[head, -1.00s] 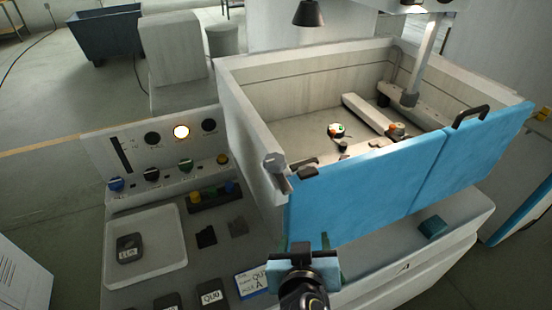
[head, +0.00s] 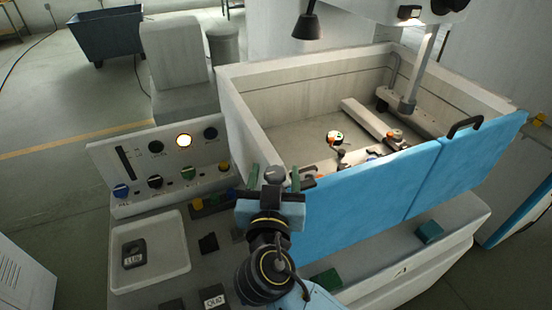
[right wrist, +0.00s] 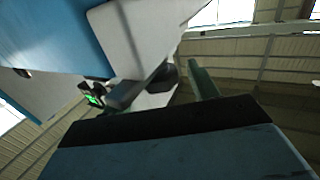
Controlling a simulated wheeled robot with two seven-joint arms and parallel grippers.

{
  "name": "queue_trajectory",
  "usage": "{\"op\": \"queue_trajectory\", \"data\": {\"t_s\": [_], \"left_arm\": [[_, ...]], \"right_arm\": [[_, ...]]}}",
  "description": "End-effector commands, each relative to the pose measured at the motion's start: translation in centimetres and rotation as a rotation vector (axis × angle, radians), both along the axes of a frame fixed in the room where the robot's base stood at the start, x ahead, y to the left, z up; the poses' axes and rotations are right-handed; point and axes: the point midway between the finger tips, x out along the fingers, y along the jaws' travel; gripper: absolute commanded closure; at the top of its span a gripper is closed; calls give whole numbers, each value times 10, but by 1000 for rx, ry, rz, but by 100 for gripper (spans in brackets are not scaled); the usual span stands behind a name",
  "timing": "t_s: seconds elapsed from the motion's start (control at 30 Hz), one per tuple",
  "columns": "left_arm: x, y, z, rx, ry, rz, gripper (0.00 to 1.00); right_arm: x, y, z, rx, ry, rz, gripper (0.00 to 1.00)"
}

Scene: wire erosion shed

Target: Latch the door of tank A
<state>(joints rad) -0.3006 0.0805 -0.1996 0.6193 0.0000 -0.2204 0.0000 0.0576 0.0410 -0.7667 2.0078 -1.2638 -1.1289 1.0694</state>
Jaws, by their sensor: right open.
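The blue door of tank A (head: 350,208) closes the front of the pale tank (head: 246,125) and stands upright. A grey round latch knob (head: 274,174) sits at the door's left end, by the tank's front left corner. My right gripper (head: 275,178) is open, with its green fingertips on either side of the knob in the head view; I cannot tell whether they touch it. In the right wrist view the blue door (right wrist: 50,35) is at upper left, and a dark rounded knob (right wrist: 168,73) shows beside one green finger. My left gripper is out of view.
A control panel (head: 138,170) with knobs and a lit lamp stands to the left. A white tray (head: 178,262) holds a dark block. A black handle (head: 465,126) tops the door's right part. Orange-marked parts (head: 395,137) lie inside the tank. A lamp (head: 306,25) hangs above.

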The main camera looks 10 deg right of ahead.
Motion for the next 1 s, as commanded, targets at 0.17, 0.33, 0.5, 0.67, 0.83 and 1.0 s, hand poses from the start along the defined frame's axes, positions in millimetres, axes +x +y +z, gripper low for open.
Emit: {"op": "queue_trajectory", "data": {"t_s": [0.17,0.33,0.5,0.67,0.83,1.0], "left_arm": [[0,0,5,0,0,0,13],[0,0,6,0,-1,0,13],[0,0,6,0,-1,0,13],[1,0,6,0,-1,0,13],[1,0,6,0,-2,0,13],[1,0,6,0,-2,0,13]], "right_arm": [[22,-6,1,-3,-1,0,41],[29,-8,0,0,0,0,41],[29,-9,-1,0,1,0,41],[29,-9,-1,0,1,0,53],[29,-8,-1,0,1,0,75],[29,-8,-1,0,1,1,85]]}}
